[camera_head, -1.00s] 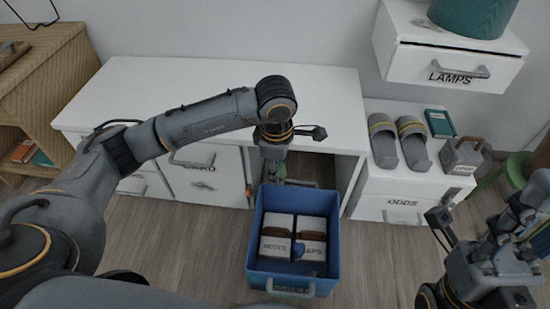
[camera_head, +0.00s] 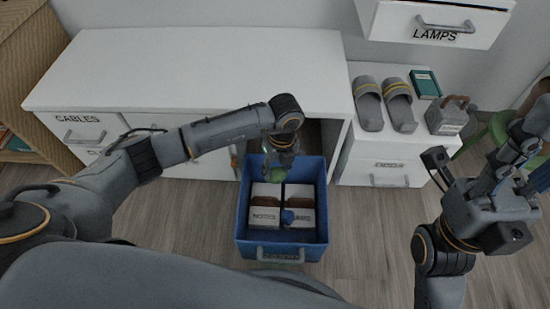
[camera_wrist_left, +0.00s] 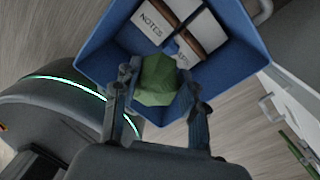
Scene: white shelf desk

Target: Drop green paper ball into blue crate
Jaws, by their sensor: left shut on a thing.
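The green paper ball (camera_wrist_left: 156,80) is between the fingers of my left gripper (camera_wrist_left: 158,92), which is shut on it, in the left wrist view. In the head view a bit of the green ball (camera_head: 279,167) shows below my left gripper (camera_head: 280,160), above the far part of the blue crate (camera_head: 243,222). The crate stands on the floor in front of the white desk; it also shows in the left wrist view (camera_wrist_left: 105,58). My right gripper (camera_head: 480,215) is at the right, away from the crate; its finger opening is unclear.
The white desk (camera_head: 190,70) stands behind. Grey sandals (camera_head: 384,103), a teal book (camera_head: 425,84) and a grey handled block (camera_head: 447,116) are on the right cabinet.

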